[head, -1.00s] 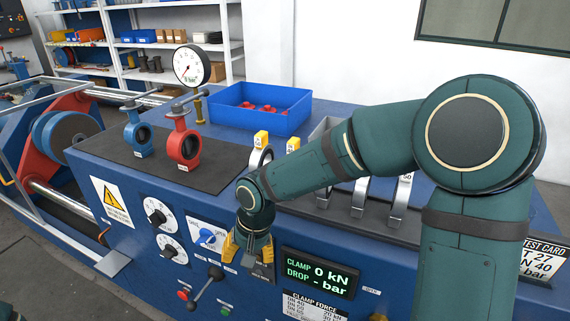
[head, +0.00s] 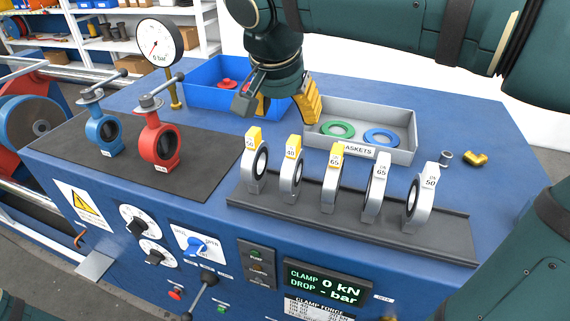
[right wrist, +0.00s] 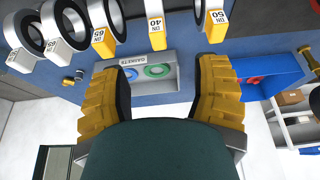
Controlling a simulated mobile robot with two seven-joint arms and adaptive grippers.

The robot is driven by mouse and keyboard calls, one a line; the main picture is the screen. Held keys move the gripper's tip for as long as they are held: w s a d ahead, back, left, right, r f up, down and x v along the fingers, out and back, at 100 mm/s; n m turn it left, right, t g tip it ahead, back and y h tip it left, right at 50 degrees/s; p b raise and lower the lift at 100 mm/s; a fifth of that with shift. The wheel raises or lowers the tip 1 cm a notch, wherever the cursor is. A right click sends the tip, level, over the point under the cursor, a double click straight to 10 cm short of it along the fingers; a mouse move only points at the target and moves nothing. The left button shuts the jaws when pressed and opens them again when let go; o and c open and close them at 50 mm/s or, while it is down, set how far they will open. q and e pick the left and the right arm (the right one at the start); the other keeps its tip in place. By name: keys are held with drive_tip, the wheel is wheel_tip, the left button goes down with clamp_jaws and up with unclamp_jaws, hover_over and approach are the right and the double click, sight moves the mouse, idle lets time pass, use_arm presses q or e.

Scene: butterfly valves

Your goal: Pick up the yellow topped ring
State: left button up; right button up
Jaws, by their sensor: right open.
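Three rings with yellow tops stand upright in a row on a dark rack (head: 340,222): the 50 ring (head: 254,137), the 40 ring (head: 293,147) and the 65 ring (head: 336,152). Two rings with pale tops, 65 (head: 381,164) and 50 (head: 429,174), stand to their right. My right gripper (head: 279,108) is open and empty, above and behind the row, between the blue bin and the gasket tray. In the right wrist view, the yellow tops of 50 (right wrist: 216,28) and 40 (right wrist: 156,28) show beyond the fingers. My left gripper is not seen.
The grey gasket tray (head: 400,156) holds a green and a blue ring. The blue bin (head: 205,98) holds red parts. A gauge (head: 160,43), a blue valve (head: 103,130) and a red valve (head: 159,143) stand left. Small fittings (head: 475,158) lie right.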

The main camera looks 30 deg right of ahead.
sight(293, 153)
drive_tip(key=x, duration=0.5)
drive_tip(key=b+x, duration=0.1)
drive_tip(key=x, duration=0.1)
drive_tip(key=shift+s+f, duration=0.3)
drive_tip(key=shift+f, duration=0.15)
drive_tip(key=shift+b+x, duration=0.3)
drive_tip(key=shift+x, duration=2.05)
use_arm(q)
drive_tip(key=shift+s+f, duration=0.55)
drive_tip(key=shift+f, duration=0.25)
use_arm(e)
drive_tip(key=shift+a+f, duration=0.1)
drive_tip(key=shift+a, duration=0.1)
drive_tip(key=shift+c, duration=0.4)
drive_tip(key=shift+s, duration=0.1)
clamp_jaws()
